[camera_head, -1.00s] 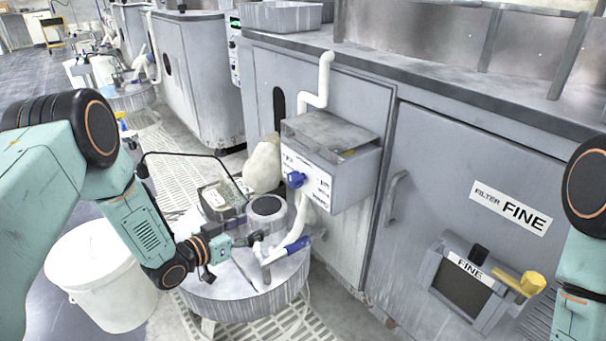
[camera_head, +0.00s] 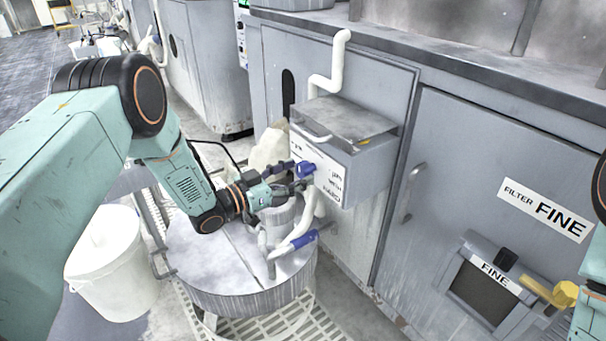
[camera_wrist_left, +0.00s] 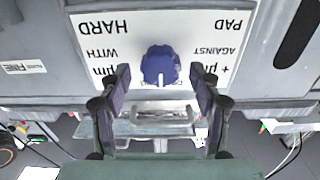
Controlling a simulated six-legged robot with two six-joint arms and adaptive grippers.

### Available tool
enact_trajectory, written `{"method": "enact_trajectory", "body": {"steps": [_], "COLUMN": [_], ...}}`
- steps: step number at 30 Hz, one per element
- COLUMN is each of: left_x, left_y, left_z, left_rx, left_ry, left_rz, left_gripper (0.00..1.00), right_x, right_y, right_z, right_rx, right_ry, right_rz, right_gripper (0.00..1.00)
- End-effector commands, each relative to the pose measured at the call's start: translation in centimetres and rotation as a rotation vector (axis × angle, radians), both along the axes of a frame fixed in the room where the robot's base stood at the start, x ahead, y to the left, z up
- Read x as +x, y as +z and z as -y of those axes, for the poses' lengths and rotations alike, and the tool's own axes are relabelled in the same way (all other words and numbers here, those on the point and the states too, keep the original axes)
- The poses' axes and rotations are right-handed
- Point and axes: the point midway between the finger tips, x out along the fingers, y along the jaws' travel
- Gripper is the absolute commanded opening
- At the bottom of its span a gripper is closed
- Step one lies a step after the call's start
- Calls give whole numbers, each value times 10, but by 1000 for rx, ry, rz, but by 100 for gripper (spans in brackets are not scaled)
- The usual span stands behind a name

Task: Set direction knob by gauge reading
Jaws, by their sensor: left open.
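The blue direction knob (camera_head: 304,169) sits on the white label panel of a grey box on the cabinet front. In the left wrist view the knob (camera_wrist_left: 160,62) shows head-on, with a pale mark toward its lower edge. The panel's print is upside down there: HARD, PAD, WITH, AGAINST and µm. My left gripper (camera_head: 293,179) is at the knob; in the wrist view its open fingers (camera_wrist_left: 160,80) stand on either side, with gaps to the knob. The gauge cannot be made out now; my arm covers that part of the platen. My right gripper is out of view.
The round platen (camera_head: 235,275) stands below my left arm, with a white pipe and blue-handled valve (camera_head: 297,243) close by. A white bucket (camera_head: 112,262) is at left. A FINE filter box (camera_head: 482,290) with a yellow handle is at lower right.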

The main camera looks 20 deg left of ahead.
Motion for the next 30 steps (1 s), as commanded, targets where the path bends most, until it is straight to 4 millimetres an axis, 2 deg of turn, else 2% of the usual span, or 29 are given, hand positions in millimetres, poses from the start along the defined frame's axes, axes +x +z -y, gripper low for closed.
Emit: {"method": "enact_trajectory", "body": {"steps": [6,15,30], "left_x": [18,23,23], "left_y": [-1,0,0], "left_z": [13,14,14], "left_rx": [2,0,1], "left_ry": [-1,-1,-1], "left_rz": [1,0,-1], "left_gripper": [63,63,22], "right_x": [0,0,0], "right_y": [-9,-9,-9], "right_z": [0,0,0], "right_rx": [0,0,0], "right_ry": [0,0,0], "right_rz": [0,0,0], "right_gripper": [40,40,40]}}
